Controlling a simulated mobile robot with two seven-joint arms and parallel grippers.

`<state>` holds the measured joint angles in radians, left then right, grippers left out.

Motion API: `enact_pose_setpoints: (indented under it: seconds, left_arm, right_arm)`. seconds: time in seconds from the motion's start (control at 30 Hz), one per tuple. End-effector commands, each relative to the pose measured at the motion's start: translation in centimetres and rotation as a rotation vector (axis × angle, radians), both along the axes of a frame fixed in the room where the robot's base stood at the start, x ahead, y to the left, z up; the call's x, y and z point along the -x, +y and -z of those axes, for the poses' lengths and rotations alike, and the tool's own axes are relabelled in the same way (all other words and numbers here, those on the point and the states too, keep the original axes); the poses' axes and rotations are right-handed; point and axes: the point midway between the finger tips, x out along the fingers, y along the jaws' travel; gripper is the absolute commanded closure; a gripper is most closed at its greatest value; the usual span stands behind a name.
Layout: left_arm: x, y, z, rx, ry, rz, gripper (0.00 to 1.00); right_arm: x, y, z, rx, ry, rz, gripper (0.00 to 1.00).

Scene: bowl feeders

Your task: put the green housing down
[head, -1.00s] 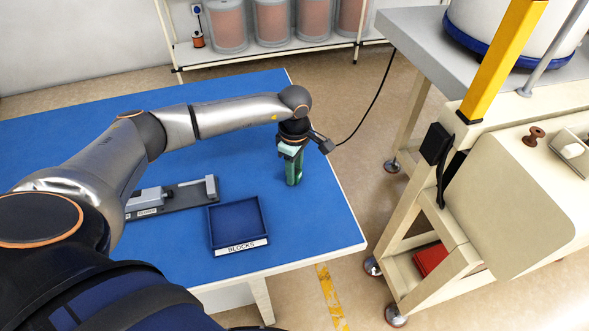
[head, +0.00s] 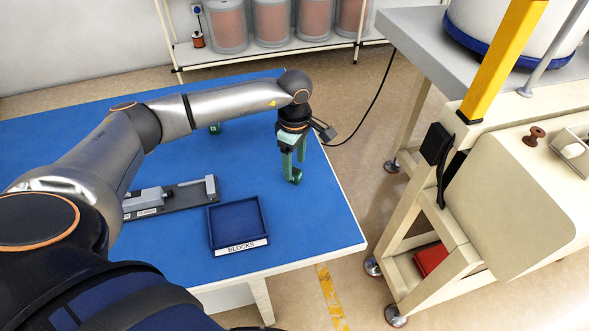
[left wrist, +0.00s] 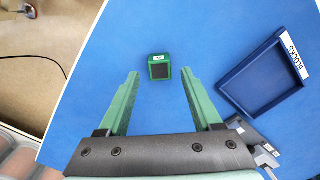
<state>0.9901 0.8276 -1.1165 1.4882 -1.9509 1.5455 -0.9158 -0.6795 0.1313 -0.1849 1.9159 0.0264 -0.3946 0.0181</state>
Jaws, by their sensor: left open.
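The green housing (head: 296,176) stands on the blue table near its right edge, below my left gripper. In the left wrist view the green housing (left wrist: 158,66) has a dark square opening and a small white label, and it lies between the lines of the two fingers with clear gaps on both sides. My left gripper (head: 292,166) points down with its green fingers spread and holds nothing. Whether the fingertips are still level with the housing's top is hard to tell. My right gripper is not in view.
A dark blue tray (head: 211,232) labelled BLOCKS stands nearer the front edge. A grey fixture (head: 178,196) lies left of it. Another small green piece (head: 214,129) shows behind my forearm. A beige machine frame (head: 450,225) stands across a floor gap to the right.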

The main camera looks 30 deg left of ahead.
Motion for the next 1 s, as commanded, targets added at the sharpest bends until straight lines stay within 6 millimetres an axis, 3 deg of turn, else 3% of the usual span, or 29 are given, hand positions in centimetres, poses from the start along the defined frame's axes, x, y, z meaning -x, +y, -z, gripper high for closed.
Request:
enact_pose_setpoints:
  seconds: [0.2, 0.43, 0.87, 0.97, 1.0]
  left_arm:
    - [-0.1, 0.0, -5.0, 0.001, -0.005, 0.000, 0.34]
    - [-0.1, 0.0, -8.1, 0.001, -0.003, -0.001, 0.34]
    - [0.0, -0.1, -8.6, 0.004, 0.001, 0.000, 0.34]
    - [0.3, -1.7, -7.8, 0.056, 0.011, 0.003, 0.34]
    - [0.6, -3.1, -7.3, 0.105, 0.018, 0.005, 0.34]
  right_arm:
    - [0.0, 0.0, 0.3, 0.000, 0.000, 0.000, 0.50]
    - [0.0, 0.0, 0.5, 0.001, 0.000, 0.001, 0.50]
    - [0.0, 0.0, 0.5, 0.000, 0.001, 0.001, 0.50]
    - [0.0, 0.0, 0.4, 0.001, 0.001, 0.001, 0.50]
    - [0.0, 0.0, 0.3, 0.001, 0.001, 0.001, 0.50]
